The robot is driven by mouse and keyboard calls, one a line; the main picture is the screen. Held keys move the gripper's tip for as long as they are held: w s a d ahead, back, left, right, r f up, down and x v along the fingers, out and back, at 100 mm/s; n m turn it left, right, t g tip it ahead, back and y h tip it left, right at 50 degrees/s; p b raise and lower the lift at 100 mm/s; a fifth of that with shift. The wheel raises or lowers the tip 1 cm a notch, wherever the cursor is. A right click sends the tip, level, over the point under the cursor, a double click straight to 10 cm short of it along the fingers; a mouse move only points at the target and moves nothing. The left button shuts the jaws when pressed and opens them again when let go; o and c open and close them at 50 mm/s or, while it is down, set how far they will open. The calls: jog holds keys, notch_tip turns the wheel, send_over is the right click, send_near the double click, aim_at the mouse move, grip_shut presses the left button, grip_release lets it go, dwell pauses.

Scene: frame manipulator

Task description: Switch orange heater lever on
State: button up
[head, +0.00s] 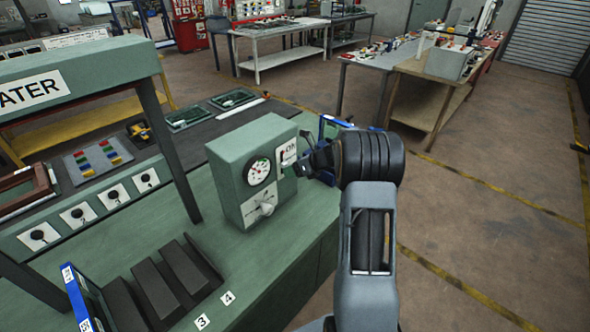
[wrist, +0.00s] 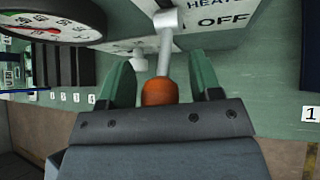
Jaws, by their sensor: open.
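The orange heater lever (wrist: 160,92) has an orange knob on a grey metal stem. In the wrist view the stem runs down from its pivot, with an OFF label to the right of it. My gripper (wrist: 161,78) is open, with one green finger on each side of the lever near the knob. A gap shows on both sides. In the head view my gripper (head: 308,163) is at the right side of the green heater box (head: 232,159), where the lever cannot be made out.
The box has a round dial (head: 259,172) and a white knob plate (head: 261,206) on its front. It stands on a green bench (head: 250,262). A frame with a sign (head: 32,91) and dark blocks (head: 165,285) are to the left. Open floor lies right of the bench.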

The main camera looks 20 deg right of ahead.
jog(key=b+v, duration=0.2)
jog(key=v, duration=1.1)
jog(key=shift+s+d+r+b, duration=0.2)
jog(key=shift+s+r+b, duration=0.05)
jog(key=shift+b, duration=0.15)
jog(key=s+a+f+n+g+h, duration=0.25)
jog(key=s+f+n+g, duration=0.35)
jog(key=n, duration=0.6)
jog(key=s+a+r+n+t+h+b, duration=0.1)
jog(key=s+a+r+n+h, duration=0.1)
jog(key=s+a+n, duration=0.6)
jog(key=s+a+r+n+t+h, duration=0.2)
jog(key=s+a+r+n, duration=0.1)
jog(key=s+a+n, duration=0.5)
jog(key=a+n, duration=0.1)
jog(key=n, duration=0.2)
jog(key=shift+r+b, duration=0.25)
jog(key=shift+b, duration=0.1)
